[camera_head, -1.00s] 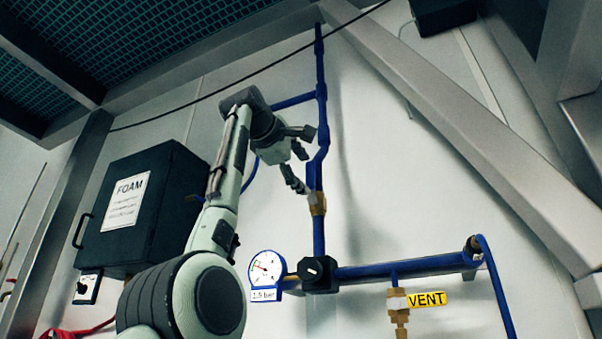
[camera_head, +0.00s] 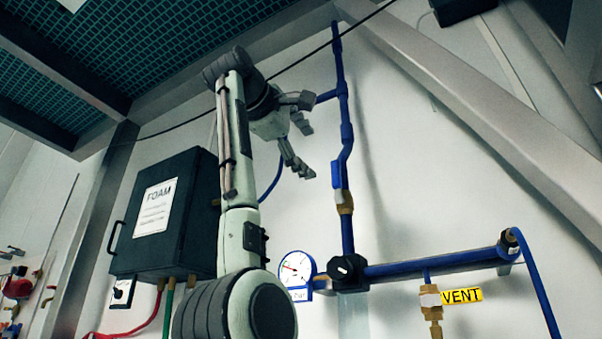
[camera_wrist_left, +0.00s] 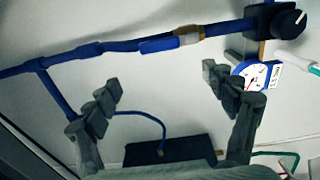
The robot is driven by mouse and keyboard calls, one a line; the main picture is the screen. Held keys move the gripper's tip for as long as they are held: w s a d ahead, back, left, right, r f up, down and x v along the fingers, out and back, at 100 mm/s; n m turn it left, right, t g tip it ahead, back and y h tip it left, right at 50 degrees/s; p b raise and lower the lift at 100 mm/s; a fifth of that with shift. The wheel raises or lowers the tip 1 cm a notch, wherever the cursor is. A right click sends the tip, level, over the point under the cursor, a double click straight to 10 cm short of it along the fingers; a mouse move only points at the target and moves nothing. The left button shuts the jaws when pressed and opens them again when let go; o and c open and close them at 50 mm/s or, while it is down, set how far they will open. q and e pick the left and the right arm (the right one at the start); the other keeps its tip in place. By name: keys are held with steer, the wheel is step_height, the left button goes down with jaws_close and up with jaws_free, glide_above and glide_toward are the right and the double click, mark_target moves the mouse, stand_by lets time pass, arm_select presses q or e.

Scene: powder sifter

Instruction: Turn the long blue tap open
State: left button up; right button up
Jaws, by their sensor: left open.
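The long blue tap (camera_head: 340,173) is a blue lever on a brass valve (camera_head: 345,202) in the upright blue pipe. The lever lies almost along the pipe, its free end up. In the left wrist view the lever (camera_wrist_left: 159,45) shows beside the pipe, next to the brass fitting (camera_wrist_left: 188,35). My left gripper (camera_head: 304,149) is open and empty, to the left of the lever and apart from it in the head view. In the left wrist view its fingers (camera_wrist_left: 165,80) are spread, with the lever beyond the gap between them. My right gripper is not in view.
A pressure gauge (camera_head: 296,268) and a black knob (camera_head: 346,269) sit below the tap. A brass vent valve (camera_head: 431,298) with a yellow VENT label (camera_head: 462,295) is lower right. A black FOAM box (camera_head: 185,225) hangs left. A slanted grey beam (camera_head: 470,110) crosses the right.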

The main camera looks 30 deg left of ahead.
mark_target(337, 181)
arm_select(q)
steer(key=shift+s, duration=1.25)
steer(key=shift+w, duration=0.1)
steer(key=w, duration=1.1)
steer(key=shift+w+d, duration=0.25)
steer(key=shift+w, duration=0.15)
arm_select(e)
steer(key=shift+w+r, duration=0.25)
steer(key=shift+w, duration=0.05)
